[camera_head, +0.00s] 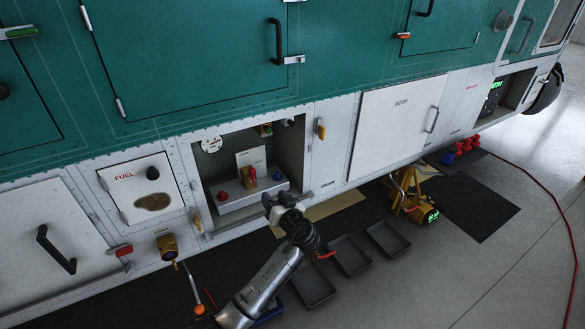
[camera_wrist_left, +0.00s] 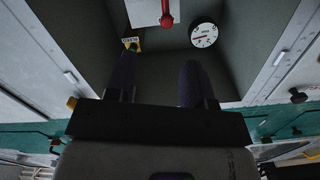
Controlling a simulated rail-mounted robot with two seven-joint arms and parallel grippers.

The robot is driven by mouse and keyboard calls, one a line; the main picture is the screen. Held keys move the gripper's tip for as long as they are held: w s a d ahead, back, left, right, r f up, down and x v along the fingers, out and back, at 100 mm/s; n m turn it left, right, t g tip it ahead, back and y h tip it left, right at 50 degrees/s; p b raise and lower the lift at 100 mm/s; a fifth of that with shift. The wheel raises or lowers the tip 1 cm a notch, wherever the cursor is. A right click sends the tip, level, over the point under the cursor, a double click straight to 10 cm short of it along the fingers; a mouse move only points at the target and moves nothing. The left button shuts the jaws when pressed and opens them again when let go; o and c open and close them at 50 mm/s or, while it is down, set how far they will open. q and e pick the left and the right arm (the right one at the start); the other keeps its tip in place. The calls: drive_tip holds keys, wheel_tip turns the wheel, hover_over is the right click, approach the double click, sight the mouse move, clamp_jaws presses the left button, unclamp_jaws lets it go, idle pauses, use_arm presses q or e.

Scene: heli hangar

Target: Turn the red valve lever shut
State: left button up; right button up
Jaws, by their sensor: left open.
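The red lever (camera_head: 248,173) shows in the open bay of the vehicle's side, in front of a white card. In the left wrist view its red rounded end (camera_wrist_left: 167,19) shows at the top edge, beyond my fingers; the rest is cut off. My left gripper (camera_head: 278,201) is outside the bay, below and right of the lever in the head view. Its two dark fingers (camera_wrist_left: 157,78) stand apart with nothing between them, not touching the lever. The lever's exact angle is too small to tell. My right gripper is not in view.
The bay holds a round gauge (camera_head: 211,145), a red knob (camera_head: 222,196) and a blue knob (camera_head: 277,177). A brass valve (camera_head: 167,245) sticks out at lower left. Dark trays (camera_head: 388,239) and a yellow stand (camera_head: 410,190) are on the floor. Open floor lies at right.

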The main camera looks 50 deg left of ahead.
sight(254, 172)
use_arm(q)
drive_tip(key=a+n, duration=0.1)
drive_tip(key=a, duration=0.3)
drive_tip(key=w+a+n, duration=0.1)
drive_tip(key=a, duration=0.4)
drive_tip(key=w+a+n, duration=0.1)
drive_tip(key=a, duration=0.4)
drive_tip(key=shift+r+y+b, duration=0.3)
drive_tip(key=shift+r, duration=0.1)
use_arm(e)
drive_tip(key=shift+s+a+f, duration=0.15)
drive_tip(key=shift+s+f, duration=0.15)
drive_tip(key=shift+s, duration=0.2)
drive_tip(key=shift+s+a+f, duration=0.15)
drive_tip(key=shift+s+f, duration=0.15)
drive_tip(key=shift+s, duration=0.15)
use_arm(q)
drive_tip(key=shift+s, duration=0.1)
drive_tip(key=shift+c, duration=0.2)
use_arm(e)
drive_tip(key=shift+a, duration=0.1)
use_arm(q)
clamp_jaws()
